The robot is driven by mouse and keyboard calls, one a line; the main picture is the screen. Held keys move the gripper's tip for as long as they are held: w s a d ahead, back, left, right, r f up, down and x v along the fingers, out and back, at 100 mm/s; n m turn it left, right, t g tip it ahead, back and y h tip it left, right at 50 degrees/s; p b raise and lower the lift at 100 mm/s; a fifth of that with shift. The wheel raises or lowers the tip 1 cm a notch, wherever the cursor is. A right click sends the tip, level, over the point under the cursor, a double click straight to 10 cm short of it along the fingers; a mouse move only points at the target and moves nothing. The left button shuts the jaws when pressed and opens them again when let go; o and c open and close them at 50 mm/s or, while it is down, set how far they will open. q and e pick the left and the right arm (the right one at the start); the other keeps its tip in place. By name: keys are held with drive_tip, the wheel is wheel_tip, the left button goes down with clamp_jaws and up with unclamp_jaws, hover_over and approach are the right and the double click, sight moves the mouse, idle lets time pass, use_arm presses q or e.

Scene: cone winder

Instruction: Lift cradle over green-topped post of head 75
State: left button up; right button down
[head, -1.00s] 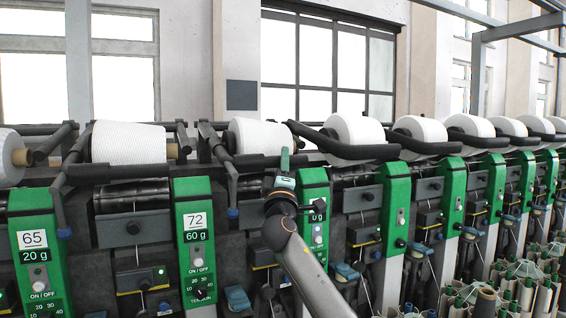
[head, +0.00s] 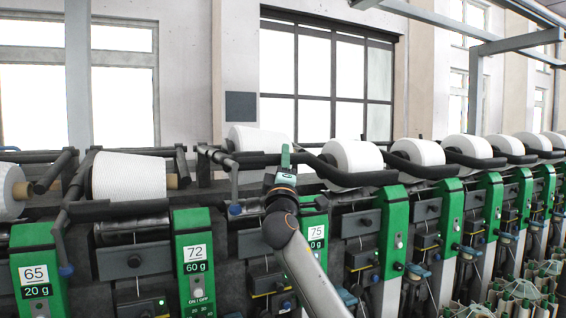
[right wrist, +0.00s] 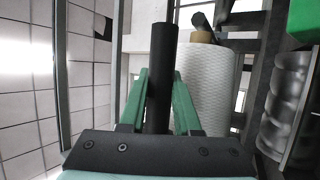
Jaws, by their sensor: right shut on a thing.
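The cradle of head 75 is a black bar frame (head: 250,160) with a white yarn cone (head: 258,140) behind it. My right gripper (head: 285,158), with green fingers, is shut on the cradle's bar. In the right wrist view the black bar (right wrist: 160,60) runs between the green fingers (right wrist: 160,85), with the white cone (right wrist: 205,85) beside it. The green post of head 75 (head: 314,228) stands just right of my right wrist, partly hidden by my arm. The bar shows higher in the picture than this post's top. My left gripper is not in view.
To the left are the green posts of head 72 (head: 193,255) and head 65 (head: 38,270), with a cone (head: 129,177) resting low between them. To the right, more cradles with cones (head: 352,160) run close along the row. Open space lies above the machine.

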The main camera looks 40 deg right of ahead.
drive_tip(key=c, duration=0.6)
unclamp_jaws()
drive_tip(key=shift+s+a+f, duration=0.1)
drive_tip(key=shift+s+f, duration=0.05)
drive_tip(key=b+v, duration=0.3)
drive_tip(key=v, duration=0.9)
drive_tip(key=shift+s+a+b, duration=0.1)
drive_tip(key=shift+b, duration=0.2)
idle(0.4)
